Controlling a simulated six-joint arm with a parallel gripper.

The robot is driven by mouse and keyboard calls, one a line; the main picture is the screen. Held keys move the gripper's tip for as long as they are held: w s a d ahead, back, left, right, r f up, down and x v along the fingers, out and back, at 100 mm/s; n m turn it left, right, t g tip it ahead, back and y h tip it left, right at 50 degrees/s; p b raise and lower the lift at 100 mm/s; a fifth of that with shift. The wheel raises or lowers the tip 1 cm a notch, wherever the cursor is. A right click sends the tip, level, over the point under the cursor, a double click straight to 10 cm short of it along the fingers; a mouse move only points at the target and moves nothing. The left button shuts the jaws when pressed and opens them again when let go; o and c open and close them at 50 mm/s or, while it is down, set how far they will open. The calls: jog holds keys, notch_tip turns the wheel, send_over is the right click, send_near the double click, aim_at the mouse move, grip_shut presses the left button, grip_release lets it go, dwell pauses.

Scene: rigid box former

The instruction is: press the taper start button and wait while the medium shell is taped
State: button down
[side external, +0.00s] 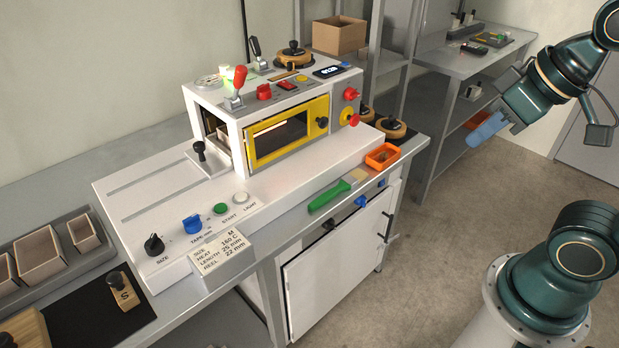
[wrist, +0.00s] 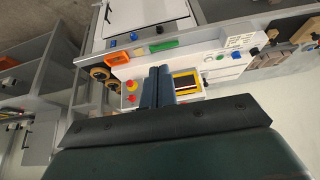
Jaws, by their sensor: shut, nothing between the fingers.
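The green START button (side external: 221,208) is on the white front panel of the taper (side external: 270,110), between the blue TAPE knob (side external: 193,223) and the pale LIGHT button (side external: 240,198). The yellow-framed door (side external: 290,133) is shut, and its window is dark. Something tan shows in the left opening (side external: 222,132), but I cannot tell whether it is the medium shell. My gripper (side external: 474,142) is shut and empty, raised at the right over the floor, well away from the button. In the wrist view, my gripper's closed fingers (wrist: 161,70) cover part of the machine.
A card (side external: 223,256) lists size M and 160 C. Several open shells (side external: 40,261) sit in a grey tray at the left. Red knobs (side external: 351,94) protrude from the machine's right end.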

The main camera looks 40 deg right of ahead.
jog(key=w+a+r+y, duration=0.1)
jog(key=w+a+r, duration=0.15)
jog(key=w, duration=0.85)
jog(key=m+t+y, duration=0.2)
jog(key=y, duration=0.2)
send_over(225, 208)
notch_tip(225, 208, down, 17)
jog(key=shift+r, duration=0.15)
jog(key=shift+f, duration=4.4)
